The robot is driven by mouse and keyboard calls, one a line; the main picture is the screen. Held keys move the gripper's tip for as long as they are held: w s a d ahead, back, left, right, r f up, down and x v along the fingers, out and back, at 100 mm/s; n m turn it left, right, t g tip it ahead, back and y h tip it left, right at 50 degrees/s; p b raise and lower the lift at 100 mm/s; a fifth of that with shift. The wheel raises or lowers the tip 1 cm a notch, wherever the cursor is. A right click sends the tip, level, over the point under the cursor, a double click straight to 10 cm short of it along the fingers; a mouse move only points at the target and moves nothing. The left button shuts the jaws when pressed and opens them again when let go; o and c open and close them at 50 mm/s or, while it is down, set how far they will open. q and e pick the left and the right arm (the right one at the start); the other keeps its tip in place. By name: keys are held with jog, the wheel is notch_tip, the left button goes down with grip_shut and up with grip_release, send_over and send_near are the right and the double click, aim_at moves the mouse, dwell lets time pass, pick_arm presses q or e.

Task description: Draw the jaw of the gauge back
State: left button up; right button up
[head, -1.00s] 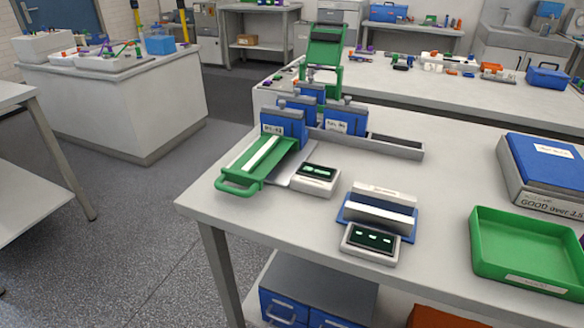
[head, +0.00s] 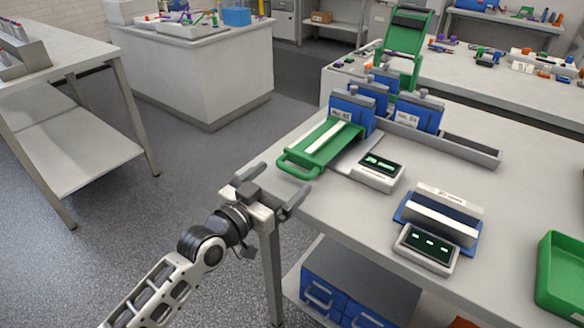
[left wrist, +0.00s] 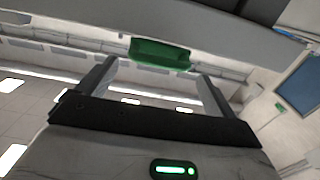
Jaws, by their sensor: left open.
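The gauge has a green sliding jaw (head: 322,146) with a white strip and a looped handle (head: 299,171) at the table's front left corner. A small display box (head: 378,172) stands to its right. Blue blocks (head: 352,111) stand behind the jaw. My left gripper (head: 285,180) is open and empty just in front of the handle, its fingers spread to either side. In the left wrist view the green handle (left wrist: 160,53) shows beyond and between the open fingertips (left wrist: 158,74), apparently apart from them. My right gripper is out of view.
A second device with a white block (head: 441,213) and its own display (head: 428,246) sits to the right on the table. A green tray (head: 563,282) is at the right edge. Blue drawers (head: 337,302) are below.

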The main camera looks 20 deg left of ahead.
aim_at(290, 172)
pick_arm(q)
jog(key=x, duration=0.4)
jog(key=shift+w+d, duration=0.15)
jog(key=shift+w, duration=0.2)
